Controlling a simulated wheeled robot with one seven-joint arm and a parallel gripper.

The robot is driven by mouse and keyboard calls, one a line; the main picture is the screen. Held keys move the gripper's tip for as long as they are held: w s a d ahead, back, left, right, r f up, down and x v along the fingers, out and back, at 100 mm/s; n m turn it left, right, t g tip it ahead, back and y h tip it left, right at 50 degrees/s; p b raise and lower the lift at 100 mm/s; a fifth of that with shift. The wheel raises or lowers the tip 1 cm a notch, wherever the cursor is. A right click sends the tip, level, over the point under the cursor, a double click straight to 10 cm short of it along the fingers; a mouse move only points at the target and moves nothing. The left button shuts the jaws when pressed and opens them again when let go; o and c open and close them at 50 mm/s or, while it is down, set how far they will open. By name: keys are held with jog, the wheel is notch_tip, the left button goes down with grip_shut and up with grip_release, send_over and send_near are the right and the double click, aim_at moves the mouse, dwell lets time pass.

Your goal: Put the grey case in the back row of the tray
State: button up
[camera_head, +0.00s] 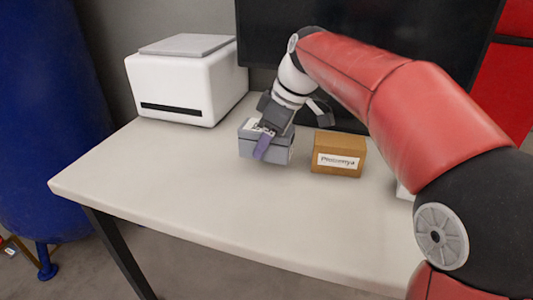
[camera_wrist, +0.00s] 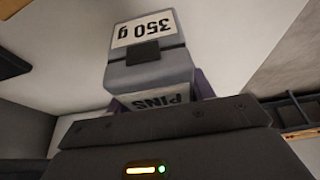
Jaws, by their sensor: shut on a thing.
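The grey case (camera_head: 255,149) is at the middle of the table, toward the back, at or just above its top; I cannot tell if it touches. My gripper (camera_head: 264,142) reaches down onto it from above, its purple finger against the case, and is shut on it. In the wrist view the grey case (camera_wrist: 150,76) fills the middle, with labels reading "350 g" and "PINS"; the purple fingers show partly beside it. No tray is clear in the head view. A dark divided holder (camera_wrist: 290,112) at the right of the wrist view may be the tray.
A brown box (camera_head: 338,154) with a white label stands just right of the case. A white machine (camera_head: 188,82) stands at the back left of the table (camera_head: 190,190). A dark screen is behind. The table's front left is clear. My arm hides the right side.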

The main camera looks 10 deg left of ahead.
aim_at(266, 153)
jog(key=shift+f, duration=1.75)
jog(key=shift+f+b, duration=0.1)
jog(key=shift+b, duration=0.2)
jog(key=o, duration=1.2)
jog(key=shift+f, duration=0.1)
